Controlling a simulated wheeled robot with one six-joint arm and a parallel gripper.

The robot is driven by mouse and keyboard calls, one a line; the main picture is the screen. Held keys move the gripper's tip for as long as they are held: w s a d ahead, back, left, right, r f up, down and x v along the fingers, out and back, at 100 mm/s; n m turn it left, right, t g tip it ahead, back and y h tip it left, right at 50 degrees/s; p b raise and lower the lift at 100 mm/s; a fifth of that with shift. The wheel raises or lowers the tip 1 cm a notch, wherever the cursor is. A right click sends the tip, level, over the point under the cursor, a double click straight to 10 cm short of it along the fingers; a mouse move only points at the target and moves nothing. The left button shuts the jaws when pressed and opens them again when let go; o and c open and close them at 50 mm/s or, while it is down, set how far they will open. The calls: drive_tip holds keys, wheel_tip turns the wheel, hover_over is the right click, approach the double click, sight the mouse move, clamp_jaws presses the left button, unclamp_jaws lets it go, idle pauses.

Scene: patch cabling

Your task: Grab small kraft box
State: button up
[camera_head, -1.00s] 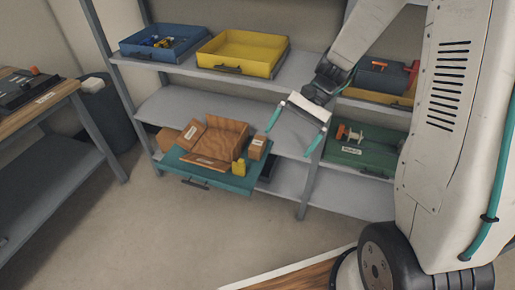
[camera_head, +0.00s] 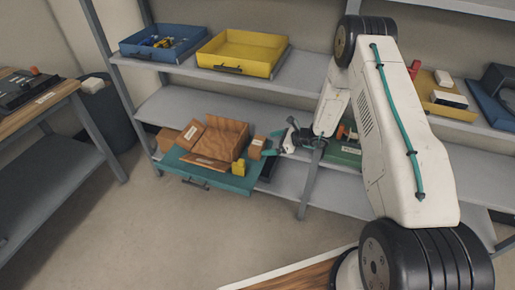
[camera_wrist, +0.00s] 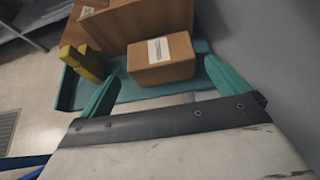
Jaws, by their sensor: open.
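The small kraft box (camera_head: 257,147) with a white label stands at the right end of a teal tray (camera_head: 226,181), beside a larger open wooden-brown box (camera_head: 225,137). In the wrist view the small kraft box (camera_wrist: 162,60) lies ahead of and between the two teal fingers. My gripper (camera_head: 274,148) is open and empty, just right of the box in the head view. In the wrist view my gripper (camera_wrist: 160,90) has a finger on either side of the box's near end. I cannot tell whether either finger touches it.
A yellow item (camera_wrist: 85,62) stands on the tray near the left finger. A larger brown box (camera_wrist: 135,22) is right behind the small one. Blue (camera_head: 163,42) and yellow (camera_head: 242,52) trays are on the shelf above. Open floor lies in front.

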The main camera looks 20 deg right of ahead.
sight(254, 146)
drive_tip(key=x, duration=0.9)
drive_tip(key=shift+w+a, duration=0.1)
drive_tip(key=shift+a, duration=0.05)
drive_tip(key=shift+c, duration=0.3)
drive_tip(key=c, duration=0.8)
